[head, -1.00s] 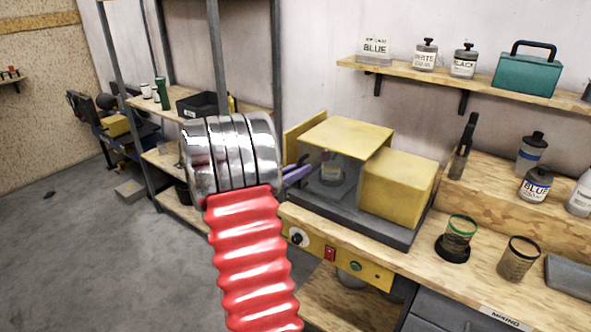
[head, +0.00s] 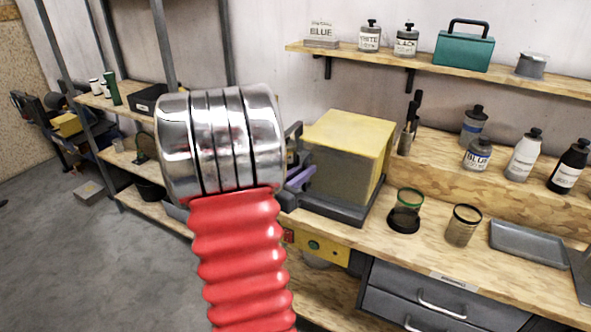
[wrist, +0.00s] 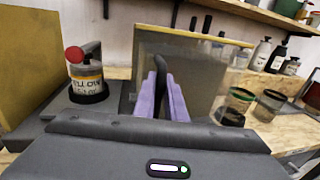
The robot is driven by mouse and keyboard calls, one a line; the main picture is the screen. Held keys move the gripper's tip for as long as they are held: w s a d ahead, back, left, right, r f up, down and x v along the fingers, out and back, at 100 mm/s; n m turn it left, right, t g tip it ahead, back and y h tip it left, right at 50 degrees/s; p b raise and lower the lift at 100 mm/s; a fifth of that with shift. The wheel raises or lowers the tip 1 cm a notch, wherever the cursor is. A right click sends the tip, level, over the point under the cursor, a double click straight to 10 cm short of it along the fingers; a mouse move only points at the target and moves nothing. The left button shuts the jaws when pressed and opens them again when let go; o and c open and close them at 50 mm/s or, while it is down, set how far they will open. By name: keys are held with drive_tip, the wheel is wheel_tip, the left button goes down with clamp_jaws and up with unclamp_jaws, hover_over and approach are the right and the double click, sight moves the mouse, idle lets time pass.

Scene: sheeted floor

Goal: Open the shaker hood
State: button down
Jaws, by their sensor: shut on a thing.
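The shaker hood (head: 345,155) is a box with a yellow top and a smoky front, on the shaker's dark base at the bench's left end. It also shows in the wrist view (wrist: 195,65). My gripper (wrist: 165,100) has its purple fingers shut on the black hood handle (wrist: 160,70). In the head view the gripper (head: 298,178) is partly hidden by my arm. In the wrist view a can labelled yellow (wrist: 86,78) stands in a black holder, uncovered, left of the hood. A yellow panel (wrist: 28,60) stands further left. The head view hides this area behind my arm.
A green-rimmed cup (head: 407,205) and a black-rimmed cup (head: 463,225) stand right of the shaker. A grey tray (head: 525,242) lies further right. Several bottles, including a blue-labelled one (head: 478,155), stand on the raised ledge behind. A shelf (head: 430,62) runs above.

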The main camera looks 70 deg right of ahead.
drive_tip(key=shift+s, duration=0.1)
drive_tip(key=c, duration=1.8)
unclamp_jaws()
drive_tip(key=v, duration=1.4)
drive_tip(key=shift+d, duration=0.1)
